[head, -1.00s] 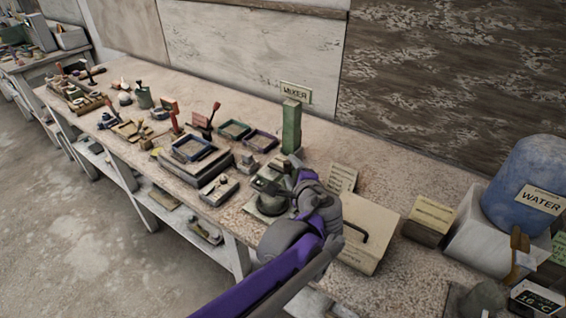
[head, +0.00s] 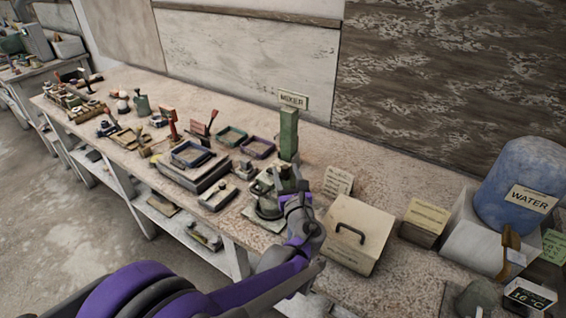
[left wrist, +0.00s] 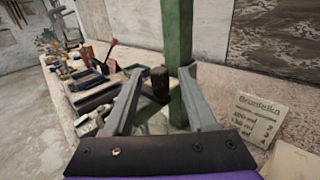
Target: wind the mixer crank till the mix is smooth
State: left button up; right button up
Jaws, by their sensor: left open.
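The mixer (head: 289,135) is a green upright post with a MIXER sign on top, standing near the middle of the bench. A dark greenish pot (head: 265,197) stands at its foot, partly hidden by my arm. My left gripper (head: 286,183) is beside the post, above the pot's right side. In the left wrist view my left gripper (left wrist: 161,76) is open, its fingers pointing at the mixer post (left wrist: 179,40). A dark upright knob (left wrist: 160,86), apparently the crank handle, shows between the fingers; I cannot tell whether they touch it. The mix is hidden.
A cream box (head: 358,231) with a dark handle stands right of my gripper, a note card (head: 338,181) behind it. A blue water barrel (head: 522,180) is at the far right. Trays (head: 192,153) and tools crowd the bench to the left.

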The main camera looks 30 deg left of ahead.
pick_arm(q)
jog(key=shift+x, duration=2.15)
grip_shut()
